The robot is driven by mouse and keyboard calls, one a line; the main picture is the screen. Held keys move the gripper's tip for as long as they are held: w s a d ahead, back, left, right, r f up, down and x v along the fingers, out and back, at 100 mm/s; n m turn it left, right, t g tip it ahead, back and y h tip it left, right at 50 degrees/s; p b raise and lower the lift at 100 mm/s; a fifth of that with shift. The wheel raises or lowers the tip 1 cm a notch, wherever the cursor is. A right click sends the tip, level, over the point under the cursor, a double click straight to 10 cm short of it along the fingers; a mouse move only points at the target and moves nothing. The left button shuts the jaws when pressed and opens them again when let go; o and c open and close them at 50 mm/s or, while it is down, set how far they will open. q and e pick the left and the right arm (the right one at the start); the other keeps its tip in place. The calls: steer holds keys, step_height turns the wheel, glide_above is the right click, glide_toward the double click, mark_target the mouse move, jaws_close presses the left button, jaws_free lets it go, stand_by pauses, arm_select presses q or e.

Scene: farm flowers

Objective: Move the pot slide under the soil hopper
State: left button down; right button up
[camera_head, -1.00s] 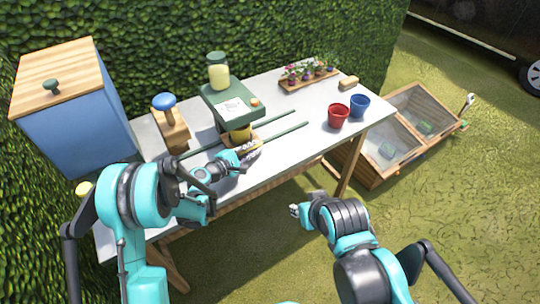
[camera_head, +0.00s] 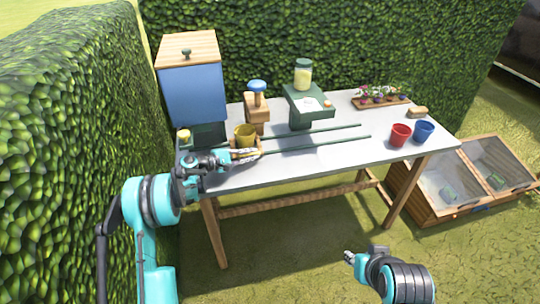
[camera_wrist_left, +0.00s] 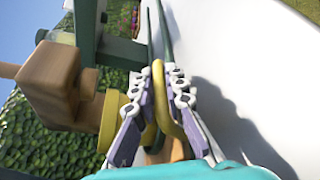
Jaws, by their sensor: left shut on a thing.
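The pot slide (camera_head: 240,154) is a small wooden carriage at the left end of two dark green rails (camera_head: 318,142). It carries a yellow pot (camera_head: 245,132), which also shows in the left wrist view (camera_wrist_left: 116,118). My left gripper (camera_head: 254,153) is shut on the slide's yellow loop handle (camera_wrist_left: 159,80), at the slide's front side. The soil hopper (camera_head: 195,95), which I take to be the blue box with a wooden lid, stands left of and behind the slide. The pot is right of its dark green base. My right gripper (camera_head: 349,257) hangs low before the table; its jaws are unclear.
A wooden press with a blue knob (camera_head: 257,100) stands behind the pot. A green stand with a jar (camera_head: 303,75) is farther right. Red (camera_head: 400,135) and blue (camera_head: 424,132) pots and a flower tray (camera_head: 381,103) occupy the right side. The table front is clear.

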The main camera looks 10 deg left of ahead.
arm_select(q)
steer(key=s+a, duration=0.2)
steer(key=a, duration=0.3)
steer(key=s+a, duration=0.1)
steer(key=a, duration=0.4)
steer(key=s+a, duration=0.2)
steer(key=a, duration=0.3)
steer(key=shift+s+a+f, duration=0.1)
steer(key=shift+s+a, duration=0.2)
steer(key=shift+s, duration=0.05)
steer(key=c, duration=1.6)
jaws_free()
steer(key=shift+a, duration=0.2)
steer(key=shift+o, duration=0.2)
steer(key=shift+d, duration=0.1)
